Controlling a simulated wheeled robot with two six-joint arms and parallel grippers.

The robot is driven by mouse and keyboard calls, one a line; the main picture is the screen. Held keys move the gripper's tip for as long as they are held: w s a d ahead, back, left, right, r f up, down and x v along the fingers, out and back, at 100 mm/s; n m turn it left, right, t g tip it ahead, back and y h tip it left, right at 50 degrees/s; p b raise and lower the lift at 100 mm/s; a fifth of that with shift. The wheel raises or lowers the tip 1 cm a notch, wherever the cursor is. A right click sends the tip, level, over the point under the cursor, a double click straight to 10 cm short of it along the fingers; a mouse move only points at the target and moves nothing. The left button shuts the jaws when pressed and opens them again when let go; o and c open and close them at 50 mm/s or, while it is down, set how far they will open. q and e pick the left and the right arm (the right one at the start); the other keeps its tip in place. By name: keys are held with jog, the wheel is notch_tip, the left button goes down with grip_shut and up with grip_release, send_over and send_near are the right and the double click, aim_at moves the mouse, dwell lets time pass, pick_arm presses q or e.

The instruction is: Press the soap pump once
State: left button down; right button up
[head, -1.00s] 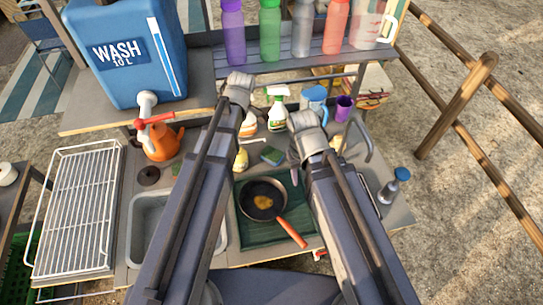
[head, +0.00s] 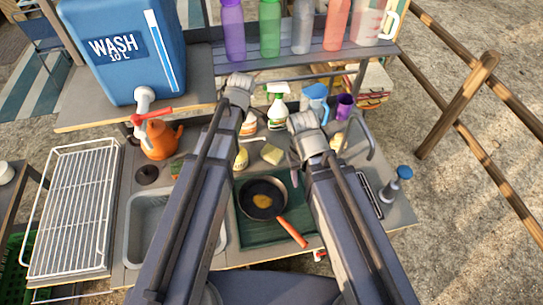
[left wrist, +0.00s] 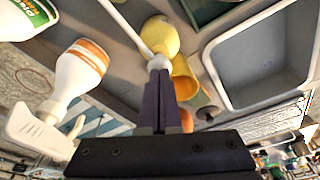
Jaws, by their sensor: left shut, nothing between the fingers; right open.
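The soap pump, a yellow bottle with a white top, stands behind the pan, partly hidden by my left arm in the head view (head: 241,159). In the left wrist view its yellow body (left wrist: 160,36) shows just beyond my left gripper (left wrist: 158,78). The left fingers are shut and empty, with their tips at the white top; I cannot tell whether they touch it. In the head view the left fingertips are hidden. My right gripper (head: 295,168) is open and empty, above the counter right of the sponge.
A frying pan (head: 263,200) lies on a green mat in front. A sponge (head: 272,154) lies right of the pump. A green-and-white spray bottle (head: 278,105) and an orange-white bottle (left wrist: 82,68) stand close by. The sink (head: 150,222) and orange kettle (head: 160,140) are left.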

pick_arm(q)
jog(key=shift+f+b, duration=0.4)
jog(key=shift+f, duration=0.15)
jog(key=shift+r, duration=0.2)
jog(key=shift+r+p, duration=1.25)
jog(key=shift+p, duration=0.2)
notch_tip(320, 180, up, 6)
jog(key=p, duration=0.6)
jog(key=shift+s, duration=0.15)
